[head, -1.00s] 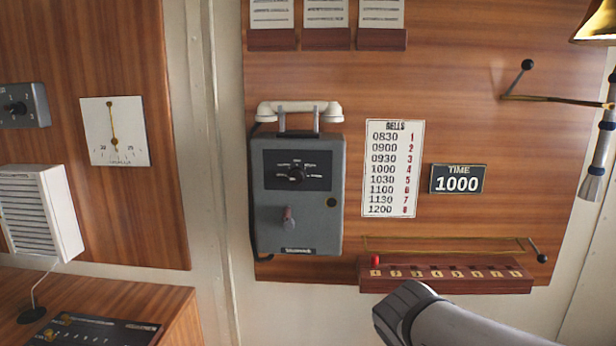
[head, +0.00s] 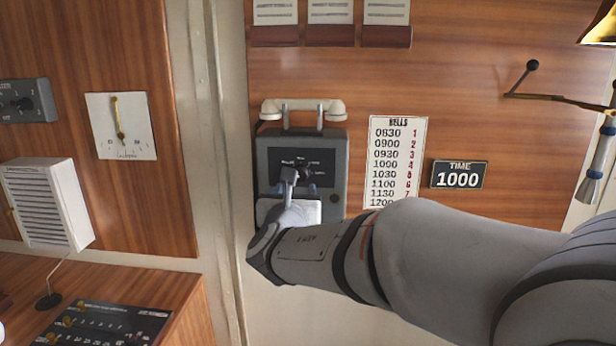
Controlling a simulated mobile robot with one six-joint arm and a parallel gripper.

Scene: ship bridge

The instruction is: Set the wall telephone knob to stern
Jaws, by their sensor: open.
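The wall telephone is a grey box (head: 334,160) on the wood panel, with a white handset (head: 303,109) resting on top. Its black round knob (head: 303,170) sits on a dark dial plate (head: 322,157) with small white labels too small to read. My gripper (head: 298,182) is in front of the lower part of the box, its fingers reaching up towards the knob. The fingers are apart, and I cannot tell whether they touch the knob. My gripper and arm hide the lower part of the box, including the crank.
A bells chart (head: 396,160) and a time sign (head: 458,175) hang to the right. A brass bell (head: 598,28) hangs at the upper right. A white speaker box (head: 45,203) and a dial gauge (head: 121,128) are on the left.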

